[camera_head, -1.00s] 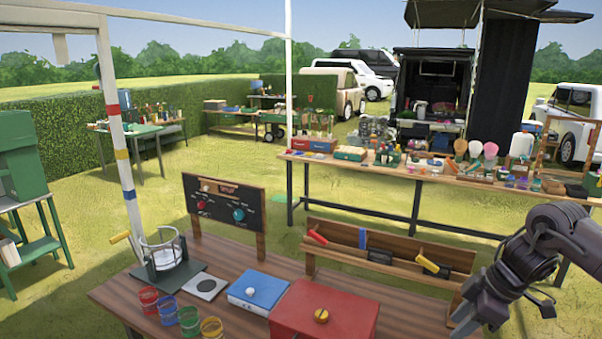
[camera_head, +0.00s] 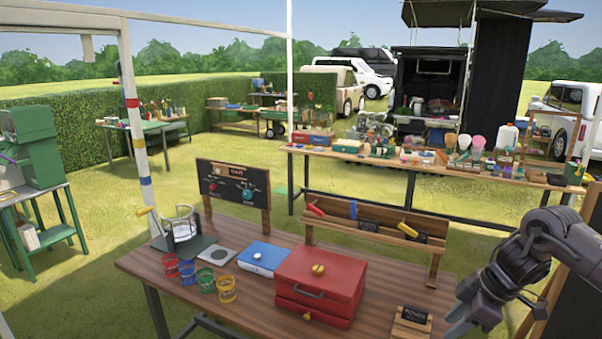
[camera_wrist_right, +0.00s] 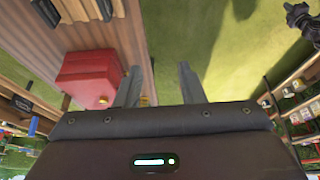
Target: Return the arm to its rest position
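My right gripper (camera_head: 462,318) hangs at the lower right of the head view, in front of the near wooden table's right part. In the right wrist view its two fingers (camera_wrist_right: 160,88) stand apart with nothing between them. The red box (camera_wrist_right: 88,76) is left of the fingers there, apart from them. My left arm and left gripper do not show in the head view. A dark shape at the top right of the wrist view is too unclear to name.
The near table (camera_head: 395,298) carries a red drawer box (camera_head: 320,283), a blue box (camera_head: 263,258), several coloured cups (camera_head: 204,281) and a small sign block (camera_head: 411,322) close to my right gripper. A wooden rack (camera_head: 365,227) stands behind.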

